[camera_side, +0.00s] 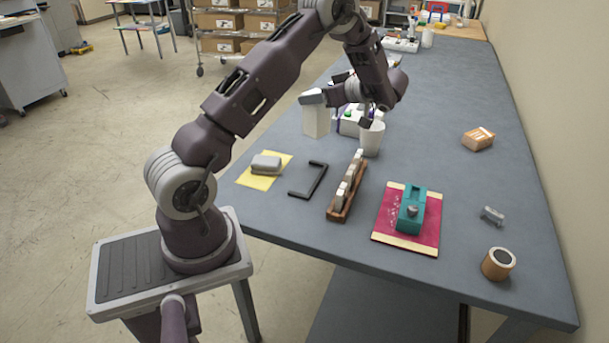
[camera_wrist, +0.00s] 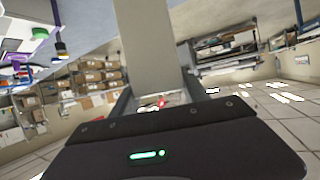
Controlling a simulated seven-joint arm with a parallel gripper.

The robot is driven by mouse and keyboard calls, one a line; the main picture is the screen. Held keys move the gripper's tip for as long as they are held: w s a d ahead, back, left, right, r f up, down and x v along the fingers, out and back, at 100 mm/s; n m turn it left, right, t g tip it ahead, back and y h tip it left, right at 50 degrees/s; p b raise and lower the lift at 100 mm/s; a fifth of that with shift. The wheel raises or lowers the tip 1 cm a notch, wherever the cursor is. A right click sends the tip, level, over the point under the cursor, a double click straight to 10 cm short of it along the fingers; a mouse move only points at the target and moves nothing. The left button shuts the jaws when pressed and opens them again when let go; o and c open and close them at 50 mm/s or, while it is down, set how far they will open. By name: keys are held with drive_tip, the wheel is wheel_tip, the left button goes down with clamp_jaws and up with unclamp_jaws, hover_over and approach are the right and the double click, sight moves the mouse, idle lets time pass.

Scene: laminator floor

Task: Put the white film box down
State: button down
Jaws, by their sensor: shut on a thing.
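The white film box (camera_side: 316,121) is a plain, pale upright block near the left edge of the table in the side view. My gripper (camera_side: 315,98) is shut on its upper part, reaching in from the right. In the wrist view the box (camera_wrist: 152,45) runs up from between the two fingers of my gripper (camera_wrist: 157,100) and fills the upper middle. I cannot tell whether the box's bottom touches the table or hangs just above it.
A white device (camera_side: 349,126) with a green button and a white cup (camera_side: 372,140) stand right of the box. Nearer are a grey block (camera_side: 266,163) on yellow paper, a black bracket (camera_side: 309,181) and a wooden rack (camera_side: 341,205). Clear tabletop (camera_side: 440,110) lies farther right.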

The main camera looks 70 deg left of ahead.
drive_tip(key=s+d+r, duration=0.1)
drive_tip(key=s+d, duration=0.4)
drive_tip(key=d, duration=0.2)
wheel_tip(320, 180, down, 10)
drive_tip(key=shift+s, duration=0.45)
drive_tip(key=c, duration=0.6)
unclamp_jaws()
drive_tip(key=shift+f, duration=0.1)
